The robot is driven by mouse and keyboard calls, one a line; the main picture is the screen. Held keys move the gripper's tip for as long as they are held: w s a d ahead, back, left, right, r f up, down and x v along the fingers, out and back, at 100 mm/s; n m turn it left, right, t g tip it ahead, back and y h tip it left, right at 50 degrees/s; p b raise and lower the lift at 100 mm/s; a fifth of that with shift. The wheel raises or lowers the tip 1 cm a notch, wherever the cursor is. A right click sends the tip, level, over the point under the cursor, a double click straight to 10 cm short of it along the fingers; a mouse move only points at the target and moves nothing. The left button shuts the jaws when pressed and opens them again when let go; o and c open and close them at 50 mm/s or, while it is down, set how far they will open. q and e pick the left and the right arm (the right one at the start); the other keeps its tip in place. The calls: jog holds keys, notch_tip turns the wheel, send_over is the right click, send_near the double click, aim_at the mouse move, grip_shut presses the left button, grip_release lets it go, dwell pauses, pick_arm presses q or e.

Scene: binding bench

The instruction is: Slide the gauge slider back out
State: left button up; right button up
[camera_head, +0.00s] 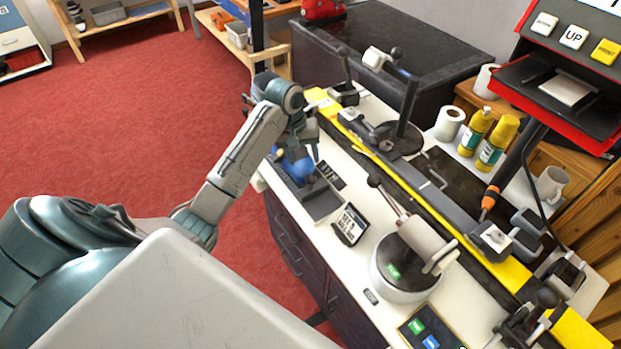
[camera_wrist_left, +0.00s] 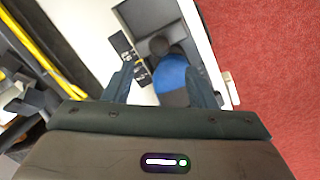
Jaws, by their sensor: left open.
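In the left wrist view the blue knob (camera_wrist_left: 171,73) lies between the two fingers, closer to the right one, beside a dark round part (camera_wrist_left: 159,46). My left gripper (camera_head: 303,150) is over the knob, with its fingers apart; it also shows in the left wrist view (camera_wrist_left: 160,72). Whether a finger touches the knob cannot be told. My right gripper is not in view.
Small black labels (camera_head: 329,175) lie beside the track. A black sign (camera_head: 349,225) and a round grey-white device with a lever (camera_head: 405,270) stand nearer along the bench. A yellow-edged rail (camera_head: 440,215) runs behind them. Red floor (camera_head: 120,120) is open to the left.

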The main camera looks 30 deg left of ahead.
aim_at(310, 176)
pick_arm(q)
jog(key=f, duration=0.3)
jog(key=d+f+p, duration=0.1)
jog(key=f, duration=0.2)
jog(key=w+f+p, duration=0.1)
jog(key=f, duration=0.2)
jog(key=shift+d+f, duration=0.1)
jog(key=shift+d, duration=0.2)
jog(key=shift+w+f, duration=0.1)
jog(key=shift+f, duration=0.35)
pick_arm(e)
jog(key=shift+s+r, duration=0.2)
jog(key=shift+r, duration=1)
pick_arm(q)
jog(key=shift+c, duration=0.2)
